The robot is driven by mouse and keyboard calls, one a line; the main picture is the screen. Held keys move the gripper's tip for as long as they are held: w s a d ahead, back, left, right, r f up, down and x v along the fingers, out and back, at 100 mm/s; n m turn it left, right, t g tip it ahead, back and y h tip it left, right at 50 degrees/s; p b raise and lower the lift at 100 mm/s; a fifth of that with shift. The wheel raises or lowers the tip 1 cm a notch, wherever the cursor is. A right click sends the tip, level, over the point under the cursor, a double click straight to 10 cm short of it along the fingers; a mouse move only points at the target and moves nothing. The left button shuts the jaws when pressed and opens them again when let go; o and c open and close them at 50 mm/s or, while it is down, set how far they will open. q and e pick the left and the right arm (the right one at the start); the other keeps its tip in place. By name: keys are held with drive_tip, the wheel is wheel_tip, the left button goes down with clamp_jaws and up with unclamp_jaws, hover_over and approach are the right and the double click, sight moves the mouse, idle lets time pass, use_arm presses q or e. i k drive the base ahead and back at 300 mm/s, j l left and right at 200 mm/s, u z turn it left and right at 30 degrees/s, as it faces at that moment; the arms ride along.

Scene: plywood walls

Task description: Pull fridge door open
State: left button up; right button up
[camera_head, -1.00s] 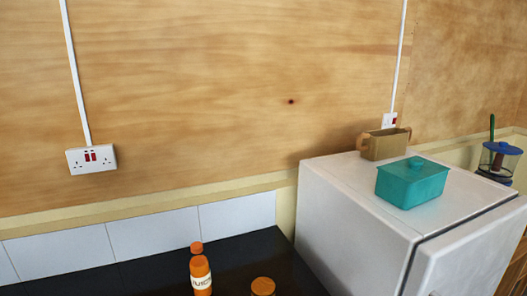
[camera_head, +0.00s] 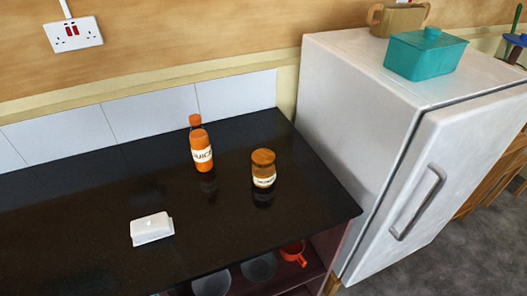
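The white fridge (camera_head: 358,112) stands at the right in the head view, beside the dark counter. Its door (camera_head: 455,175) is on the front side and looks shut, with a dark seam between door and body. A grey bar handle (camera_head: 418,203) runs upright on the door, near the edge closest to the counter. Neither of my grippers shows in the view.
A teal lidded box (camera_head: 425,54) and a brown container (camera_head: 398,18) sit on the fridge. The black counter (camera_head: 95,200) holds a juice bottle (camera_head: 201,150), an orange jar (camera_head: 263,170) and a white butter dish (camera_head: 151,229). Grey floor (camera_head: 445,262) before the fridge is clear.

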sight(466, 139)
drive_tip(key=z, duration=1.45)
